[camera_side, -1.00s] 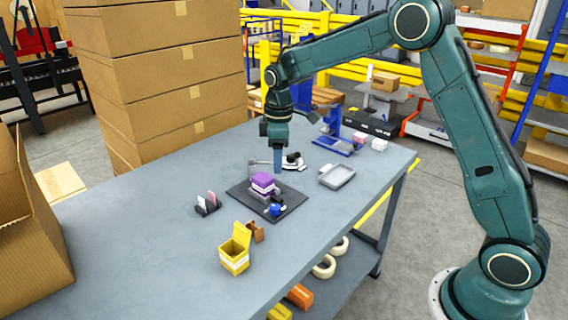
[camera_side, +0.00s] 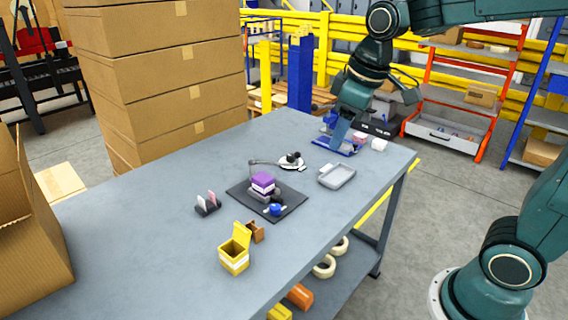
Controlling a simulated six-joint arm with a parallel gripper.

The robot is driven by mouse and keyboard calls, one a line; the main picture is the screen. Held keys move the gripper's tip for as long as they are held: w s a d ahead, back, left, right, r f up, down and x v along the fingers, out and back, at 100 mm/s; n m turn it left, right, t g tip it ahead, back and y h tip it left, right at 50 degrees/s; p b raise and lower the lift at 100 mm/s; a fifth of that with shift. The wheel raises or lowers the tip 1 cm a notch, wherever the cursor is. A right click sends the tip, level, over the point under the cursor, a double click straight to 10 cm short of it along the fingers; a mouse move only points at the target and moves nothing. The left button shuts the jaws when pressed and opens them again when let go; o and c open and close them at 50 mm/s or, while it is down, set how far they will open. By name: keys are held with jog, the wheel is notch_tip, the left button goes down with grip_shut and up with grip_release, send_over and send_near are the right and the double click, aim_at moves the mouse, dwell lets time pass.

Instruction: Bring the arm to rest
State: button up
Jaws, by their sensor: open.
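My gripper (camera_side: 340,132) hangs over the far right part of the grey table (camera_side: 150,215), above the blue stand (camera_side: 331,148). It points down and is tilted. Its jaws are open and nothing shows held in them. From this angle I cannot tell how high its tips are above the stand. My arm reaches in from the upper right.
A dark mat (camera_side: 292,205) holds a purple-and-white box (camera_side: 263,183). A grey tray (camera_side: 337,176), a yellow open box (camera_side: 234,250) and a small card holder (camera_side: 208,205) stand around it. Tall cartons (camera_side: 170,70) rise at the back left. The table's left middle is clear.

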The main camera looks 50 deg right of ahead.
jog(key=s+f+m+t, duration=0.1)
jog(key=s+m+t, duration=0.1)
jog(key=s, duration=1.3)
jog(key=shift+a+f+m, duration=0.2)
jog(key=shift+a+m, duration=0.1)
jog(key=shift+m, duration=0.6)
